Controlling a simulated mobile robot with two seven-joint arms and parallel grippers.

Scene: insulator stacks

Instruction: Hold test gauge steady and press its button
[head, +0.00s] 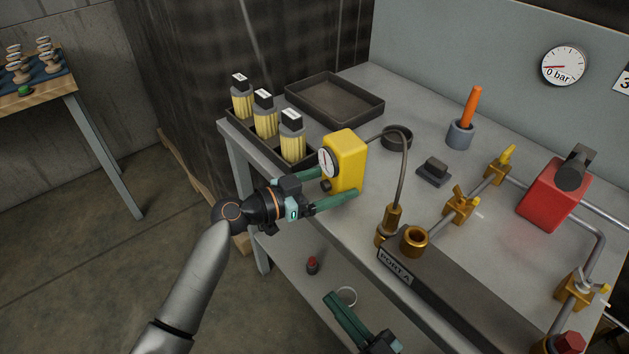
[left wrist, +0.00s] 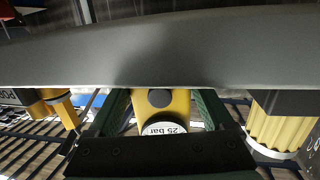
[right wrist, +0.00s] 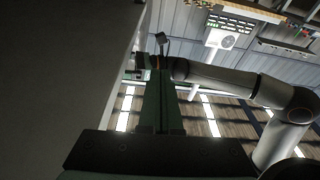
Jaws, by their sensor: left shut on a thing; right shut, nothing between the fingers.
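The test gauge is a yellow box (head: 348,162) with a round white dial on its left face, upright at the table's near left edge. A dark round button (head: 326,186) sits below the dial; it also shows in the left wrist view (left wrist: 160,97), beside a dial label (left wrist: 164,128) reading 25 bar. My left gripper (head: 337,183) is shut on the gauge, one green finger on each side. My right gripper (head: 331,298) is shut and empty, low in front of the table, apart from the gauge. In the right wrist view its fingers (right wrist: 160,85) are together.
A hose (head: 402,165) runs from the gauge to a brass fitting by the PORT A block (head: 440,290). Several yellow-ribbed insulators (head: 292,140) stand in a rack to the left. A dark tray (head: 335,98) is behind. A lower shelf (head: 300,292) holds a small red-topped part (head: 312,265).

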